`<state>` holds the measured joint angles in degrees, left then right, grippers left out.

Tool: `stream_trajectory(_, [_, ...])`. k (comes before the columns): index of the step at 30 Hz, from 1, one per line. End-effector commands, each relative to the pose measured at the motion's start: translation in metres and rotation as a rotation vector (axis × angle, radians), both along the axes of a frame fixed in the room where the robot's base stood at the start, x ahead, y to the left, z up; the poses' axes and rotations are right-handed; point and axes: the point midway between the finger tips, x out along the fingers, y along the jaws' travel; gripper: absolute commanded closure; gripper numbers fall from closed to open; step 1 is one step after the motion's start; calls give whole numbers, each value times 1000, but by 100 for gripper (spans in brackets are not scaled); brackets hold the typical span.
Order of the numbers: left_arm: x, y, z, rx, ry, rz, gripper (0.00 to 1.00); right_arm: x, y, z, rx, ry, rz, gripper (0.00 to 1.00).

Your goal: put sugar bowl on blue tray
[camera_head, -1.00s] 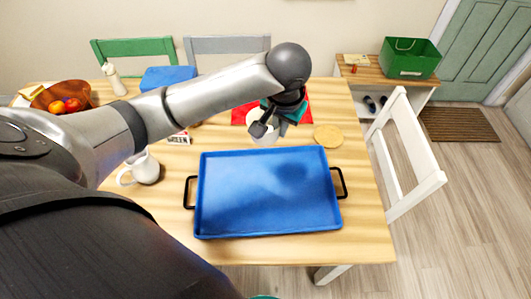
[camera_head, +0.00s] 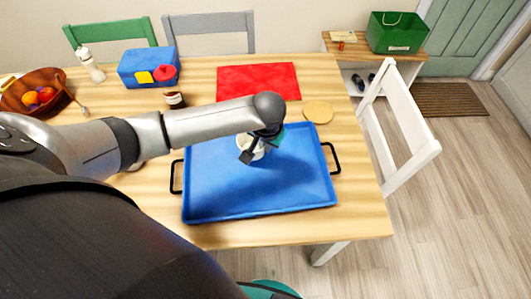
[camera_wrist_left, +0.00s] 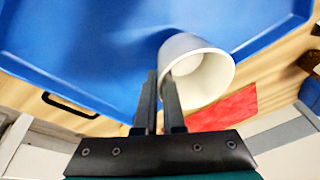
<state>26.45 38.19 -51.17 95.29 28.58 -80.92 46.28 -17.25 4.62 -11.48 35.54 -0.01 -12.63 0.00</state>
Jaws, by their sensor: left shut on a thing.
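The sugar bowl, a small white round vessel (camera_head: 242,141), is held over the far middle part of the blue tray (camera_head: 215,195). It also shows in the left wrist view (camera_wrist_left: 212,80), its open mouth visible and empty-looking inside. My left gripper (camera_head: 252,154) is shut on the bowl's wall near the rim; its two dark fingers (camera_wrist_left: 161,95) show close together there. The arm and gripper hide part of the bowl in the head view. I cannot tell whether its base touches the tray. My right gripper is not in view.
A red mat (camera_head: 258,78) and a round tan coaster (camera_head: 318,111) lie behind the tray. A dark jar (camera_head: 174,99), a blue box (camera_head: 148,66), a white bottle (camera_head: 91,66) and a fruit bowl (camera_head: 35,97) stand at the left and back. A white chair (camera_head: 400,125) stands right.

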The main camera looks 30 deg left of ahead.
Motion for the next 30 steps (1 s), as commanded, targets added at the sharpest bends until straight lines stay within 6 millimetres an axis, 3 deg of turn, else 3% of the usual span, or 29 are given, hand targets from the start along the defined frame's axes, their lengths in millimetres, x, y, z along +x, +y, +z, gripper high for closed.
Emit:
stream_trajectory(6, [0, -1, -34, 0, 1, -1, 100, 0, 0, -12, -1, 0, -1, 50])
stream_trajectory(18, [0, 0, -38, 0, -1, 0, 100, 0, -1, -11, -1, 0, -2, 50])
stream_trajectory(19, [0, 0, -37, 0, 0, 0, 90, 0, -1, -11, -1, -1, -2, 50])
stream_trajectory(26, [0, 0, -37, 0, 0, 0, 64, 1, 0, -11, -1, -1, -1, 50])
stream_trajectory(30, [0, 0, -37, 0, 0, 0, 63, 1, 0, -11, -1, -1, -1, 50])
